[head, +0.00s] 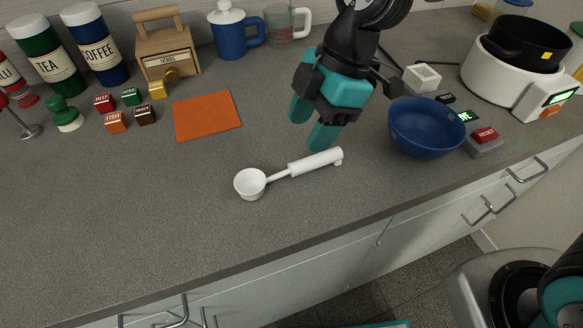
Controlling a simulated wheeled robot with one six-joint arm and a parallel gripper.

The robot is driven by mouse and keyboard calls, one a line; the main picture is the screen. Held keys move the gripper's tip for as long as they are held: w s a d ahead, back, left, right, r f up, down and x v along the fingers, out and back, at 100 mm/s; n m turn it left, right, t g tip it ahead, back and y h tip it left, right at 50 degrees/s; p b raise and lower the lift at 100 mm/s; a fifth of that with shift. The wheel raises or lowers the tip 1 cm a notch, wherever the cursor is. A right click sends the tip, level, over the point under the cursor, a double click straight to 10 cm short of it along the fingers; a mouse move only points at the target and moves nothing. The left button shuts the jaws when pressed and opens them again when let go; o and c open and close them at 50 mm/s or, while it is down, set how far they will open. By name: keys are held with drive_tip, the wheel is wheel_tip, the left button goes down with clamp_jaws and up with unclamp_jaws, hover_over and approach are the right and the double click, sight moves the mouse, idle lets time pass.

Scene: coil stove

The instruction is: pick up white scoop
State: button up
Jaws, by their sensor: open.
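The white scoop (316,161) lies flat on the grey countertop. Its round bowl is at the left and its thick handle points right and slightly away. My gripper (309,128) hangs just above and behind the handle, with its teal fingers pointing down. The fingers are apart and nothing is between them. The fingertips look close to the handle, but I cannot tell their exact height above the counter. The whole scoop is in view.
A blue bowl (427,128) stands just right of the handle. An orange mat (207,116) lies to the left behind the scoop. A red button box (485,139) and a white cooker (506,82) are at the right. The counter's front edge is clear.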

sight(294, 165)
drive_tip(key=x, duration=0.8)
drive_tip(key=shift+s+d+f+p, duration=0.1)
drive_tip(key=shift+d+f+p, duration=0.1)
drive_tip(key=shift+p, duration=0.1)
clamp_jaws()
